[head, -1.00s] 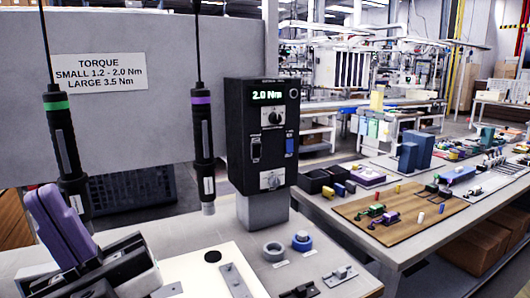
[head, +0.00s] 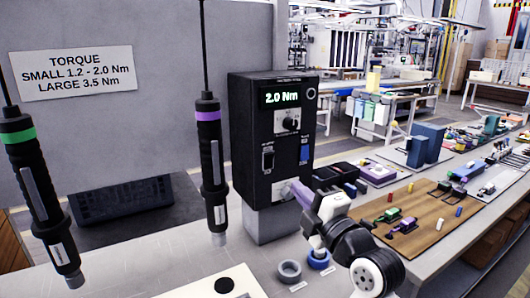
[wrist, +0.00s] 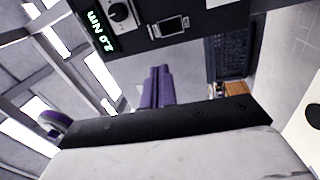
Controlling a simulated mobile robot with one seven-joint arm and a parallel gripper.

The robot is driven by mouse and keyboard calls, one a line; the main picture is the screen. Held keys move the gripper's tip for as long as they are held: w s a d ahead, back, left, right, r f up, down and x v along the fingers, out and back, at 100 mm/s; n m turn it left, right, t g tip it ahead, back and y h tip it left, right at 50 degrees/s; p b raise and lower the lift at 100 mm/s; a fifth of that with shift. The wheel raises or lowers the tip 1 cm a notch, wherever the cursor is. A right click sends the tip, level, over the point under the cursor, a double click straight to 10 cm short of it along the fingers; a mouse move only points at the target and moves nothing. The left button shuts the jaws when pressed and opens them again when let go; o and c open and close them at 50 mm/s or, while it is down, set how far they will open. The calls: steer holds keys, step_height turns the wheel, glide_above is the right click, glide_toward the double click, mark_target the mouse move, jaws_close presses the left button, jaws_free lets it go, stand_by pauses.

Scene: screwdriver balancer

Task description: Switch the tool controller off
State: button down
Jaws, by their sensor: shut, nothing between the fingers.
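The tool controller (head: 245,140) is a black box with a lit green "2.0 Nm" display (head: 281,97). Under its upper knob (head: 288,121) are a dark rocker switch (head: 268,158) at left and a blue switch (head: 305,150) at right. My arm partly covers the controller's lower corner. In the wrist view the controller appears turned, with the display (wrist: 103,32) at left and the silver-framed switch (wrist: 171,27) at the top. My gripper (wrist: 157,70) shows purple fingers pressed together, empty, below that switch.
Two hanging screwdrivers, green-banded (head: 40,190) and purple-banded (head: 212,165), are left of the controller. A grey ring (head: 289,271) and a blue ring (head: 319,259) are on the bench below. A table with many parts stands at right.

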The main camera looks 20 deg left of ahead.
steer(key=shift+w+d+f+n+h, duration=0.15)
steer(key=shift+d+f+n, duration=0.1)
steer(key=shift+d, duration=0.2)
steer(key=shift+w+d+f+n+h, duration=0.15)
steer(key=shift+d+f+n, duration=0.1)
steer(key=shift+d, duration=0.15)
steer(key=p, duration=0.6)
glide_toward(268, 158)
steer(key=x, duration=0.5)
steer(key=shift+w+a+r, duration=0.15)
steer(key=shift+r, duration=0.05)
steer(key=shift+w+a+f+p, duration=0.1)
steer(key=shift+w+a+p, duration=0.25)
steer(key=shift+w+a, duration=0.15)
